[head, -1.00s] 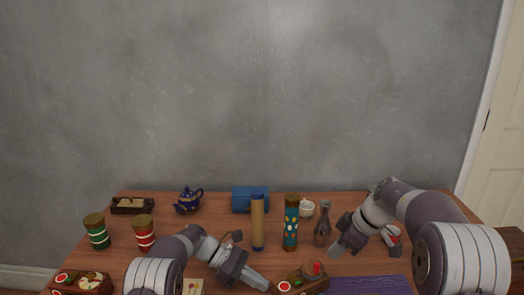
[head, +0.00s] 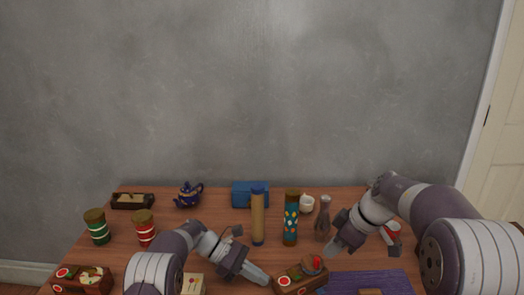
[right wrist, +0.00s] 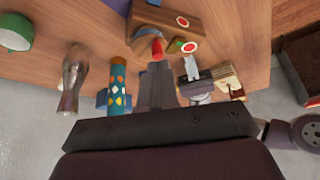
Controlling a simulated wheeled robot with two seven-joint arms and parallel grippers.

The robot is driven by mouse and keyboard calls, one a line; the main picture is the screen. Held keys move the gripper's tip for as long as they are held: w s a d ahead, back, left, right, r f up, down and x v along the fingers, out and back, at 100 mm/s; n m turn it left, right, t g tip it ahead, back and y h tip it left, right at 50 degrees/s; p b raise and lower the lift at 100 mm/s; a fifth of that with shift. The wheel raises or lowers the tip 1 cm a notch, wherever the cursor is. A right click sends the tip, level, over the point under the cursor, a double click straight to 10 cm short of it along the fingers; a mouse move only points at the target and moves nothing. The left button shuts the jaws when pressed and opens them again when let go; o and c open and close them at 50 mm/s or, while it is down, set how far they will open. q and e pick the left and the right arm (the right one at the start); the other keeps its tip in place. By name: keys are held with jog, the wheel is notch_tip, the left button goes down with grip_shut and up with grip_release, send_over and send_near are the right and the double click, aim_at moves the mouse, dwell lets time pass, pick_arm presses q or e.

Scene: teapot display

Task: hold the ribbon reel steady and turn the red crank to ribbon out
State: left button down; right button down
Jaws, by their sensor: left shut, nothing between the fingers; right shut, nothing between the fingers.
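The ribbon reel appears to be the small wooden box (head: 297,282) at the front of the table, with a red-and-white disc on its face. A round part with a red piece, likely the red crank (head: 313,264), sits at its top right. The red piece also shows in the right wrist view (right wrist: 157,50), close to the right fingertips. My left gripper (head: 262,277) is shut and empty, just left of the box; contact cannot be told. My right gripper (head: 334,248) is shut and empty, above and behind the box's right side.
A purple mat (head: 375,281) lies at front right. A second wooden box (head: 75,285) stands at front left. A teapot (head: 188,195) stands at the back.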

aim_at(319, 265)
jog(key=shift+f, duration=2.05)
jog(key=shift+w+a, duration=0.35)
jog(key=shift+w, duration=0.15)
jog(key=shift+w+d, duration=0.1)
jog(key=shift+d, duration=0.1)
jog(key=shift+w+d, duration=0.3)
jog(key=shift+w, duration=0.1)
jog(key=shift+w+d, duration=0.2)
jog(key=shift+w, duration=0.35)
jog(key=shift+w, duration=0.1)
